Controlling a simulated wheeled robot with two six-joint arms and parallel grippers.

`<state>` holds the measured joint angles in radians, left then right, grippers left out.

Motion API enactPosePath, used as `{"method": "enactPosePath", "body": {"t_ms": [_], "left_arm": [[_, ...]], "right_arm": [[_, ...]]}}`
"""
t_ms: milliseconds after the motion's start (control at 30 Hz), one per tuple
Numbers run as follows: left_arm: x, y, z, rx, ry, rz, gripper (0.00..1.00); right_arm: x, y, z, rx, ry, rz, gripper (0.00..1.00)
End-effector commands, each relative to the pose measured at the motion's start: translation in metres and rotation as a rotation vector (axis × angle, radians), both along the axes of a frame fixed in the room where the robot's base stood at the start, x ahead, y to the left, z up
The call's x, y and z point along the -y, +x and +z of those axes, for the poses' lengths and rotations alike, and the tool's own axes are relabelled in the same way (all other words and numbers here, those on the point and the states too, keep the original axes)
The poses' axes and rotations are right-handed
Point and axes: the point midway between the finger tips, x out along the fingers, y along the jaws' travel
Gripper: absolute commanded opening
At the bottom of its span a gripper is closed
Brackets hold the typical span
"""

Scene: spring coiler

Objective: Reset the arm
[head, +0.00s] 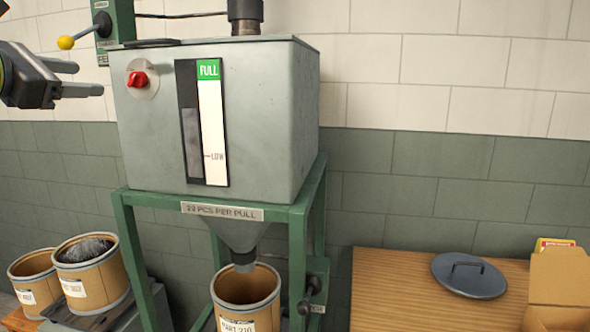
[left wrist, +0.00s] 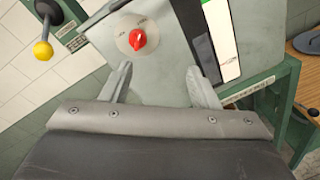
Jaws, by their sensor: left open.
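My left gripper (head: 82,78) is at the upper left in the head view, open and empty, to the left of the grey hopper (head: 255,120). In the left wrist view its two fingers (left wrist: 158,88) stand apart in front of the hopper face, with a red knob (left wrist: 137,39) seen beyond them. The red knob (head: 138,79) sits on a round plate on the hopper's front. A lever with a yellow ball (head: 66,42) sticks out from a green post behind; the ball (left wrist: 42,50) also shows in the left wrist view, left of the fingers. My right gripper is out of view.
A green frame (head: 298,250) carries the hopper above a drum (head: 246,290). Two more drums stand at lower left, one holding dark metal parts (head: 85,250). A wooden table (head: 390,290) at right bears a round lid (head: 468,277) and a cardboard box (head: 560,285).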

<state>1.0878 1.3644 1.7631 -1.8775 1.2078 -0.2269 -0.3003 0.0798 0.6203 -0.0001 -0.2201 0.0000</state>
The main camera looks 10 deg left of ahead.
Motion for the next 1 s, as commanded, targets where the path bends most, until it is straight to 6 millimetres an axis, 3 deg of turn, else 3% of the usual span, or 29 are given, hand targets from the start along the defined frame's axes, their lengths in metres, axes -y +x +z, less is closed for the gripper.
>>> {"method": "enactPosePath", "body": {"t_ms": [100,200,300,433,567,767,867,1000], "left_arm": [[0.052,0.022,-0.043,-0.008,-0.119,-0.206,0.55],[0.098,0.028,-0.079,-0.008,-0.296,-0.399,0.55],[0.131,0.024,-0.108,-0.007,-0.522,-0.554,0.55],[0.151,0.014,-0.137,0.002,-0.868,-0.686,0.55],[0.146,0.005,-0.166,0.018,-1.258,-0.728,0.55],[0.103,-0.003,-0.232,0.079,-1.887,-0.592,0.55],[0.076,-0.010,-0.282,0.127,-2.192,-0.428,0.55],[0.044,-0.033,-0.371,0.212,-2.575,-0.086,0.55]], "right_arm": [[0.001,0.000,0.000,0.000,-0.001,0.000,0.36],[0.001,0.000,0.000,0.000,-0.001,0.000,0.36],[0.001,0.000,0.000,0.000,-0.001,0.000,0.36],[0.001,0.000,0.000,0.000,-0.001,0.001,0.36],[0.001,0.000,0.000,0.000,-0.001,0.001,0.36],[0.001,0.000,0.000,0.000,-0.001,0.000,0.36],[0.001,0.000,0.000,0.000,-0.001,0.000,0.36],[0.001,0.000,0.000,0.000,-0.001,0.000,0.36]]}}
